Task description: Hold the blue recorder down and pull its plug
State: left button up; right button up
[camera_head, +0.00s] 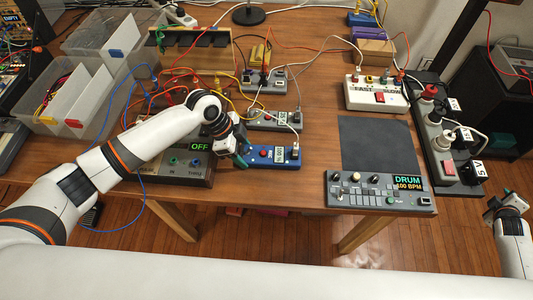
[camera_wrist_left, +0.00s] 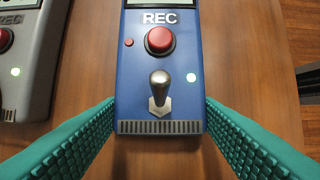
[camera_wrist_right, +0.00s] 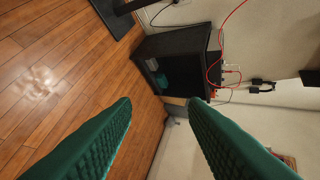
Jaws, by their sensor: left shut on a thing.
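The blue recorder (camera_head: 264,158) lies near the table's front edge, with a plug (camera_head: 296,151) and a pale lead at its right end. The left wrist view shows its blue case (camera_wrist_left: 190,50), red REC button, metal toggle and a lit white light; the plug end is not in that view. My left gripper (camera_head: 242,152) is at the recorder's left end. Its green fingers (camera_wrist_left: 160,108) close on the two long sides of the case. My right gripper (camera_head: 507,204) is off the table's right side, and its fingers (camera_wrist_right: 160,105) are apart and empty.
Grey recorders (camera_head: 262,119) lie behind the blue one, with many cables around. An OFF box (camera_head: 180,174) is at left, under my arm. A drum machine (camera_head: 345,199), a dark mat (camera_head: 375,140), and a power strip (camera_head: 439,147) are at right.

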jog(key=w+r+n+t, duration=0.1)
jog(key=w+r+t, duration=0.2)
jog(key=w+r, duration=0.45)
jog(key=w+r+t, duration=0.3)
jog(key=w+r, duration=0.1)
jog(key=r, duration=0.7)
jog(key=w+a+r+n+t+y, duration=0.55)
jog(key=a+r+n, duration=0.35)
jog(key=a, duration=0.3)
jog(key=w+a+f+n+g+y, duration=0.15)
jog(key=a+n+g+y, duration=0.45)
jog(key=a+n+y, duration=1.4)
jog(key=shift+s+a+f+n+g+h, duration=1.05)
jog(key=shift+s+a+f+n+g, duration=1.2)
jog(key=shift+a, duration=2.8)
jog(key=shift+s+a+f+n+g+h, duration=1.35)
jog(key=shift+a+f+n+g, duration=1.3)
jog(key=shift+a, duration=2.4)
jog(key=shift+s+a+f+n+g+h, duration=0.75)
jog(key=shift+s+a+f+n+g, duration=1.6)
jog(key=shift+a, duration=2.7)
